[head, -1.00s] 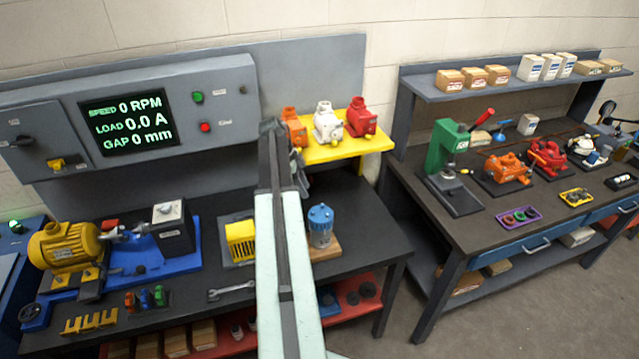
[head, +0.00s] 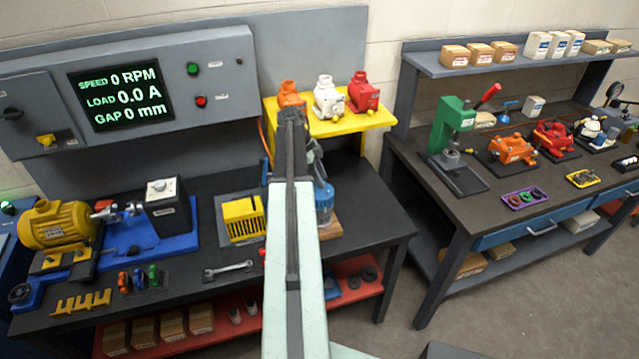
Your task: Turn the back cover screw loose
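I cannot make out a back cover screw on any motor. A blue motor (head: 325,205) stands on a wooden block on the left bench, partly hidden by my arm. My gripper (head: 318,172) is at the far end of my arm, just above or in front of the blue motor; its fingers are too small and covered to read. An orange motor (head: 289,95), a white motor (head: 327,97) and a red motor (head: 362,92) stand on the yellow shelf (head: 350,123) behind. A large yellow motor (head: 55,223) is mounted on a blue base at the left.
A control panel (head: 120,92) reads 0 RPM, 0.0 A and 0 mm. A wrench (head: 228,268) and a yellow finned part (head: 243,218) lie on the left bench. The right bench (head: 450,210) carries a green press (head: 453,135) and several pumps. A floor gap separates the benches.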

